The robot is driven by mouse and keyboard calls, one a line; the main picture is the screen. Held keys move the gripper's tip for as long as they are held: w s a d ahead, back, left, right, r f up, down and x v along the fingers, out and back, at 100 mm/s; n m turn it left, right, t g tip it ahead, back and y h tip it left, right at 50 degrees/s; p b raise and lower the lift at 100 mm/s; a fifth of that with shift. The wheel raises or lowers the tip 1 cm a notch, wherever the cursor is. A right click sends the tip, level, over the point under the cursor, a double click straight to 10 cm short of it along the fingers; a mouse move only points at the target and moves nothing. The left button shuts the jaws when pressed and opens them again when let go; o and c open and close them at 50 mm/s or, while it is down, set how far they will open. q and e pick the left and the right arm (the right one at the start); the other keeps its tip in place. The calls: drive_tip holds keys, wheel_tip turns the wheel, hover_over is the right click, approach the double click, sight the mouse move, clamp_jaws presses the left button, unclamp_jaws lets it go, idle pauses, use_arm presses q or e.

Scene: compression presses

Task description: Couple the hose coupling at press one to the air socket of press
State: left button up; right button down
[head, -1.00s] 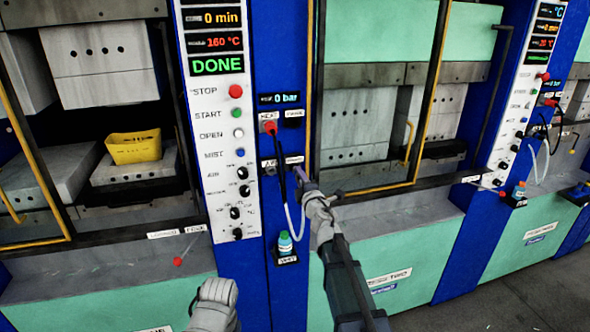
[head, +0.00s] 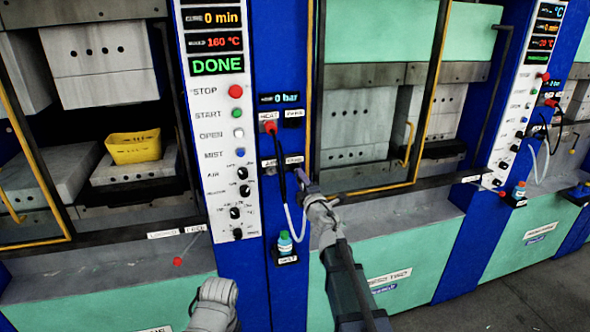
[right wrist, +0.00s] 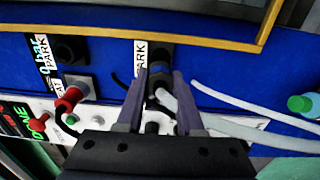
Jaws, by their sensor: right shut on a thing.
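My right gripper (head: 300,182) is at the blue post of press one, just below a PARK label (head: 294,160). In the right wrist view its two fingers (right wrist: 159,85) stand on either side of the dark hose coupling (right wrist: 157,80), shut on it. The coupling lines up with the dark parking block (right wrist: 161,52); I cannot tell if it is still seated. A pale hose (right wrist: 215,124) runs from there to the right.
A red plug (head: 270,127) with a black cable sits in the HEAT socket above. A bottle (head: 285,243) stands on a small shelf below. The control panel (head: 222,150) is to the left, a yellow-edged door frame (head: 312,100) to the right. A yellow bin (head: 135,147) sits inside press one.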

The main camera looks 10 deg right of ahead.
drive_tip(key=shift+s, duration=0.15)
drive_tip(key=s, duration=0.3)
drive_tip(key=shift+s, duration=0.4)
idle(0.5)
